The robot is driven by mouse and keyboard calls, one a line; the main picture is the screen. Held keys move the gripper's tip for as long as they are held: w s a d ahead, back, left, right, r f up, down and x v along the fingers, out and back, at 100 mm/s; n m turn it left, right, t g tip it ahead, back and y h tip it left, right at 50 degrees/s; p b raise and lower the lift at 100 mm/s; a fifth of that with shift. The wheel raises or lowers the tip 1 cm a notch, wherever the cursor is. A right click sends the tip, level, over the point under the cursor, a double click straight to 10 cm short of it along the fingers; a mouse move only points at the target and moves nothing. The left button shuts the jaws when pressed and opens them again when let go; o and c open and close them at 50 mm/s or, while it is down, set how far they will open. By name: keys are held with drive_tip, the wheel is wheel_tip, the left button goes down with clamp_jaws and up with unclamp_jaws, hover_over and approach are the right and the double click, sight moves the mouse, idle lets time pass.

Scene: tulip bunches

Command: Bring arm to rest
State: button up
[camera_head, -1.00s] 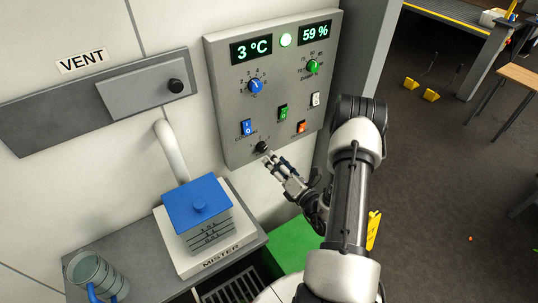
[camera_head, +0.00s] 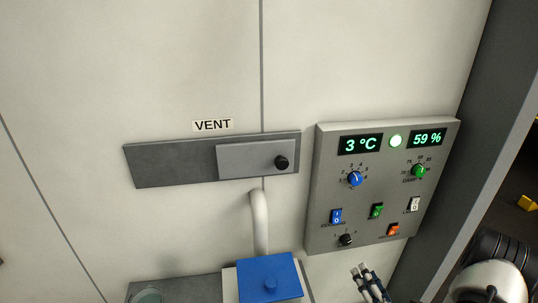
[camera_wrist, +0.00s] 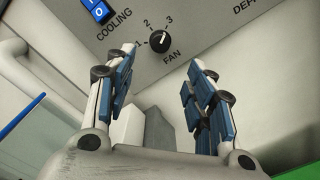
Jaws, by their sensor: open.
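My gripper (camera_head: 370,283) shows at the bottom edge of the head view, just below the control panel (camera_head: 323,188). In the wrist view my gripper (camera_wrist: 160,88) is open, its two blue-padded fingers apart with nothing between them. The black fan knob (camera_wrist: 159,41) shows beyond the fingertips, apart from them, with its pointer towards the upper right. The same fan knob (camera_head: 345,240) sits low on the panel in the head view. Part of my arm shows at the bottom right corner.
A blue-lidded mister (camera_head: 270,280) stands below. A grey post (camera_head: 440,180) rises right of the panel.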

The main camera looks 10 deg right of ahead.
drive_tip(key=w+a+r+n+g+y, duration=0.2)
drive_tip(key=w+a+r+n+y, duration=0.2)
drive_tip(key=a+r+n+y, duration=0.8)
drive_tip(key=s+a+r+n+g+y, duration=0.2)
drive_tip(key=s+a+r+n+g, duration=0.3)
drive_tip(key=a, duration=0.4)
drive_tip(key=s+a+r+n+g+y, duration=0.1)
drive_tip(key=s+a+r+n+g, duration=0.15)
drive_tip(key=a+n+g, duration=0.45)
drive_tip(key=s+a+n+g+h, duration=0.4)
drive_tip(key=s+a+n+h, duration=0.15)
drive_tip(key=s+n, duration=0.6)
drive_tip(key=s+d+r+n+t+h, duration=0.2)
drive_tip(key=d+r+n+t+h, duration=0.2)
drive_tip(key=n, duration=0.7)
drive_tip(key=shift+s+d+r+t+h, duration=0.4)
drive_tip(key=shift+d+r+h, duration=0.6)
drive_tip(key=shift+d+h, duration=1.2)
